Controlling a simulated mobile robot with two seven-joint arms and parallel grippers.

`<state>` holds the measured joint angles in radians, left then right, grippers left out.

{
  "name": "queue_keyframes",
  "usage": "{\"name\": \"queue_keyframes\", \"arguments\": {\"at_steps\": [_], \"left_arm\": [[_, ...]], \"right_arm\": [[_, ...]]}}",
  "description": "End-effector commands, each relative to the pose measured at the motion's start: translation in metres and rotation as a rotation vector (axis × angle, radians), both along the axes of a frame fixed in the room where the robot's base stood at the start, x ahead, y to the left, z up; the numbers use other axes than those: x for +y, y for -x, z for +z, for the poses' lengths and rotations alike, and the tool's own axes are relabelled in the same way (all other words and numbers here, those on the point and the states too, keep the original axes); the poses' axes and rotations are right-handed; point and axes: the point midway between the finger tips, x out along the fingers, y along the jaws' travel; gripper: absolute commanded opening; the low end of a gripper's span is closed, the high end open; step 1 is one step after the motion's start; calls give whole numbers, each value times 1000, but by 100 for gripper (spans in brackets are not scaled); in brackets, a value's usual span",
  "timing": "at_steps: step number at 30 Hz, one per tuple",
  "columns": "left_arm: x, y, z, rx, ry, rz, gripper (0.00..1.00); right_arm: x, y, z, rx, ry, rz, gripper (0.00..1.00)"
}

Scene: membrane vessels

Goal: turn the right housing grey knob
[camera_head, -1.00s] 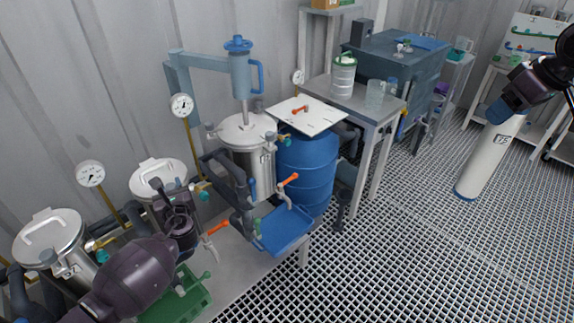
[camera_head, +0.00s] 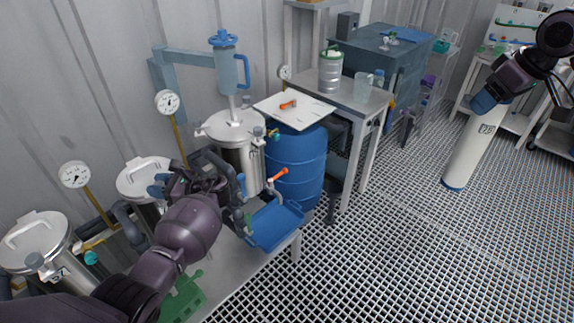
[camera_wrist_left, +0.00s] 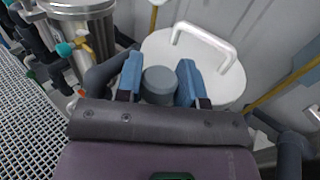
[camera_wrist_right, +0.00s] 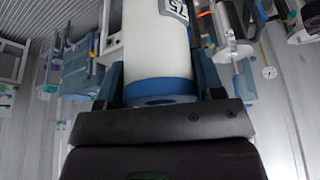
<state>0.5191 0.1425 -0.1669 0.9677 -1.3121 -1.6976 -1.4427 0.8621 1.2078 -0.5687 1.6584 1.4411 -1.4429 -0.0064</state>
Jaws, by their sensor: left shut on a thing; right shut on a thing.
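The right housing (camera_head: 137,180) is a steel vessel with a pale lid and handle; the lid (camera_wrist_left: 215,75) also shows in the left wrist view. Its grey knob (camera_wrist_left: 159,84) sits between the two blue fingers of my left gripper (camera_wrist_left: 158,80), which is shut on it. In the head view my left gripper (camera_head: 165,180) is at the front right of this lid and mostly hides the knob. My right gripper (camera_head: 487,103) is shut on a white cylinder (camera_head: 474,150) with blue ends, which hangs over the grid floor; it also fills the right wrist view (camera_wrist_right: 158,45).
The left housing (camera_head: 40,245) stands beside the right one, with pressure gauges (camera_head: 75,175) behind. A taller steel vessel (camera_head: 236,135), a blue tray (camera_head: 273,225) and a blue barrel (camera_head: 298,165) stand to the right. The grid floor at right is open.

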Motion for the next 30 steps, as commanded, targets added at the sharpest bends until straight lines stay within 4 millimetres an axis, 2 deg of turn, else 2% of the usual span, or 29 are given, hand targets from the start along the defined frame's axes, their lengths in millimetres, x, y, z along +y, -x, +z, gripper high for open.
{"name": "queue_keyframes", "arguments": {"at_steps": [12,30], "left_arm": [[0,-1,-2,1,0,278,12],[1,0,0,1,1,362,12]], "right_arm": [[0,0,-22,-1,-1,0,18],[0,0,-28,0,0,0,18]]}}
